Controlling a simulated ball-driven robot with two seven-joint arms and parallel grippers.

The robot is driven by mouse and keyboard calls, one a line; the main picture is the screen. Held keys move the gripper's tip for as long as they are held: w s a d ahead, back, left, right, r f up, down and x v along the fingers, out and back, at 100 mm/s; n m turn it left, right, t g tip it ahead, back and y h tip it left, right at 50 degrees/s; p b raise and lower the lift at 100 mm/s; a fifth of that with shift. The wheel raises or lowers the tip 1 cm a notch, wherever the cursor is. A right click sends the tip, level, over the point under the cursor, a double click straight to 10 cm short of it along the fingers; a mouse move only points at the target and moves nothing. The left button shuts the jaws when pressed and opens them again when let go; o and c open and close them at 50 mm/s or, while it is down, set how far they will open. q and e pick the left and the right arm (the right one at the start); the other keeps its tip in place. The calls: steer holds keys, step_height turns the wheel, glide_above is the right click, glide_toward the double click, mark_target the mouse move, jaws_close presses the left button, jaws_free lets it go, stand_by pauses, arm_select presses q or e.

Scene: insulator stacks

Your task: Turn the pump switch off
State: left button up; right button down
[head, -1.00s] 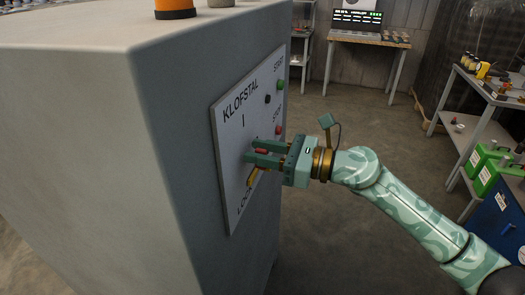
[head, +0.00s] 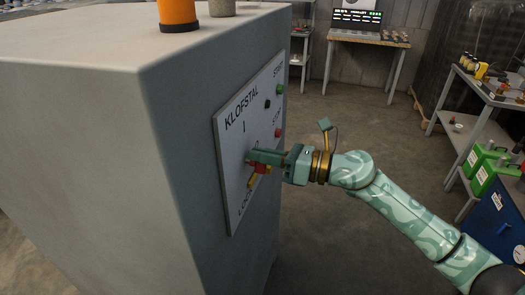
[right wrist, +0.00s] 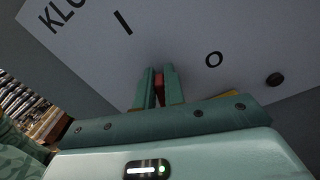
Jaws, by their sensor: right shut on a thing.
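The pump switch is a red handle (head: 263,168) with a yellow part (head: 252,181) below it, on the white KLOFSTAL panel (head: 232,140) of the grey cabinet. My right gripper (head: 251,157) is at the panel, its fingers pointing into it. In the right wrist view the two green fingers are closed on the red handle (right wrist: 160,90), which shows as a narrow strip between them. The switch's base is mostly hidden by the gripper. My left gripper is not in view.
The grey cabinet (head: 75,130) fills the left. A green START button (head: 280,89), a black knob (head: 267,104) and a red STOP button (head: 278,133) are on the panel close by. A cart (head: 480,88) stands at the right. The floor between is clear.

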steer(key=m, duration=0.1)
steer(key=m+p, duration=0.2)
steer(key=shift+w+d+r+m, duration=0.1)
steer(key=shift+w+m, duration=0.15)
steer(key=shift+m, duration=0.15)
steer(key=shift+w+d+f+m+p, duration=0.15)
steer(key=shift+f+m+p, duration=0.15)
steer(key=shift+m+p, duration=1.05)
steer(key=shift+w+a+f+m+p, duration=0.1)
steer(key=shift+f+m+p, duration=0.35)
steer(key=shift+m, duration=1.75)
steer(key=shift+w+d+f+m+p, duration=0.15)
steer(key=shift+m+p, duration=0.9)
steer(key=shift+m, duration=0.7)
steer(key=shift+f, duration=0.1)
steer(key=c, duration=1.5)
jaws_free()
